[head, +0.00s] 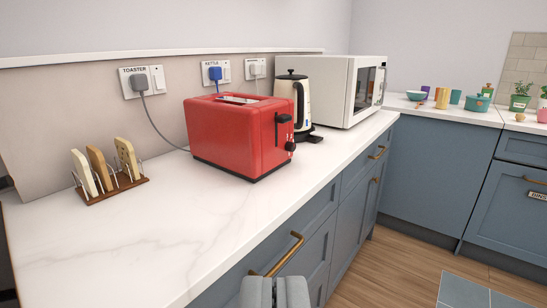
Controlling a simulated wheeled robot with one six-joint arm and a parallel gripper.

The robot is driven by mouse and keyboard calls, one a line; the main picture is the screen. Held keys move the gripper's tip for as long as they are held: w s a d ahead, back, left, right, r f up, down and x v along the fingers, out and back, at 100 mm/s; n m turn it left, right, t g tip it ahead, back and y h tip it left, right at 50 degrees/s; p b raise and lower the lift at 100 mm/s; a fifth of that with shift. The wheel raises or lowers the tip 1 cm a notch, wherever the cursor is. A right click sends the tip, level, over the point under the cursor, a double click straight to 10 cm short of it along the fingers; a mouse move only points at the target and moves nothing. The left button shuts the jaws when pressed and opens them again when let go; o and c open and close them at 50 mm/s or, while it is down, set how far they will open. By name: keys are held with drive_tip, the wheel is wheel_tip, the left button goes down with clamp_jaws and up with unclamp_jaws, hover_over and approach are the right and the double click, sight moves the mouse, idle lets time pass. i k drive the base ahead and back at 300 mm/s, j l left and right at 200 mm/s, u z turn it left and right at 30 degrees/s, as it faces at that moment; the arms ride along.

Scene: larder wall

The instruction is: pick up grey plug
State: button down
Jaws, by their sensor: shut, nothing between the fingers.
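A grey plug (139,83) sits in the wall socket labelled TOASTER (157,78), at the upper left. Its grey cord hangs down and runs behind the red toaster (225,142). A blue plug (215,74) is in the socket labelled KETTLE. A third, pale plug (253,70) is in the socket further right, whose label is too small to read. My gripper (275,290) is at the bottom middle, shut and empty, in front of the cabinets. It is well away from the grey plug.
A toast rack (112,188) with bread slices stands on the white counter (130,250) at left. A kettle (298,95) and a white microwave (320,90) stand right of the toaster. Brass handles (285,255) stick out below the counter edge. The front-left counter is clear.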

sight(139, 83)
drive_tip(key=i+l+u, duration=0.3)
drive_tip(key=i, duration=0.15)
drive_tip(key=i+l+u, duration=0.3)
drive_tip(key=i, duration=0.2)
drive_tip(key=j, duration=0.1)
